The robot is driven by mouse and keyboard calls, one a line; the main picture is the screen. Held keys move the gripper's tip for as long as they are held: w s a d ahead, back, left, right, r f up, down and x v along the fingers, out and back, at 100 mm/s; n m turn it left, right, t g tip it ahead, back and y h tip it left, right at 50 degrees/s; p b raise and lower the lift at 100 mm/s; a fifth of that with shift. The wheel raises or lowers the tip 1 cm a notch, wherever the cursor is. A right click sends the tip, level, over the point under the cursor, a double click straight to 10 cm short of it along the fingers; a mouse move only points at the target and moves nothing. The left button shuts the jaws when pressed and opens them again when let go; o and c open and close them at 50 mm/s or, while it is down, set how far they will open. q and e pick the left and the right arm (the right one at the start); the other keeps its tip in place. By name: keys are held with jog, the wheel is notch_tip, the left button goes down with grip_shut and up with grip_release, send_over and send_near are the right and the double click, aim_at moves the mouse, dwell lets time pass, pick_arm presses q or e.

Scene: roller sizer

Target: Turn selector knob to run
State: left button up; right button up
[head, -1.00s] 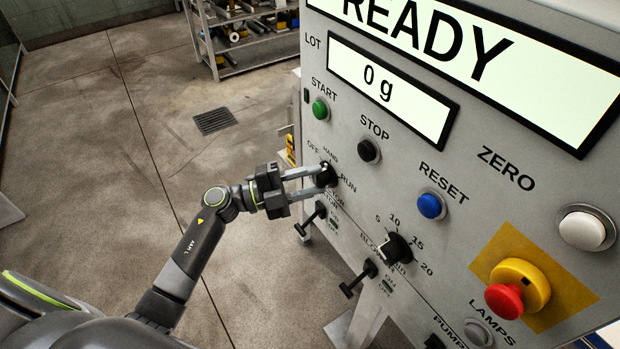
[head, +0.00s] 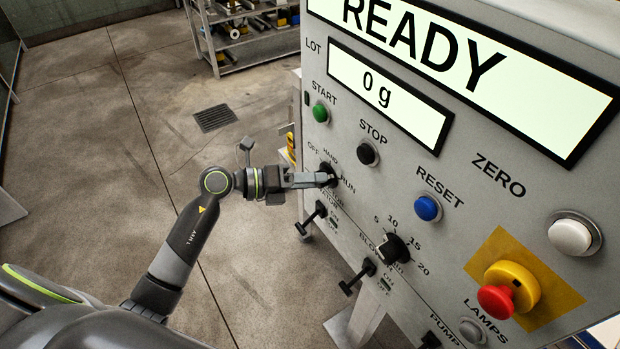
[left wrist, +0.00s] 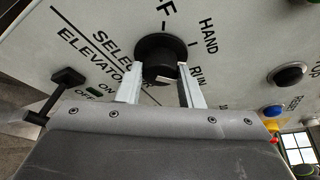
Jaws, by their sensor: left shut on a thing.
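The black selector knob (head: 327,169) is on the grey panel, below the green START button, among the marks OFF, HAND and RUN. It also shows in the left wrist view (left wrist: 157,50), with HAND and RUN at its upper right. My left gripper (head: 322,180) is shut on the knob, with one pale finger on each side of it in the left wrist view (left wrist: 160,72). In the head view the fingers partly hide the knob. I cannot tell for sure which mark its pointer faces. My right gripper is not in view.
The STOP button (head: 367,153), blue RESET button (head: 428,208) and numbered knob (head: 393,248) are to the right. A black T-handle (head: 311,217) juts out just below the selector knob. The red emergency button (head: 497,301) is lower right. The floor left of the panel is clear.

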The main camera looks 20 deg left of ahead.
pick_arm(q)
jog(key=shift+m+y, duration=0.6)
jog(key=shift+m, duration=0.3)
jog(key=o, duration=1)
jog(key=shift+c, duration=0.2)
jog(key=b+v, duration=0.3)
jog(key=v, duration=1.4)
jog(key=shift+s, duration=0.3)
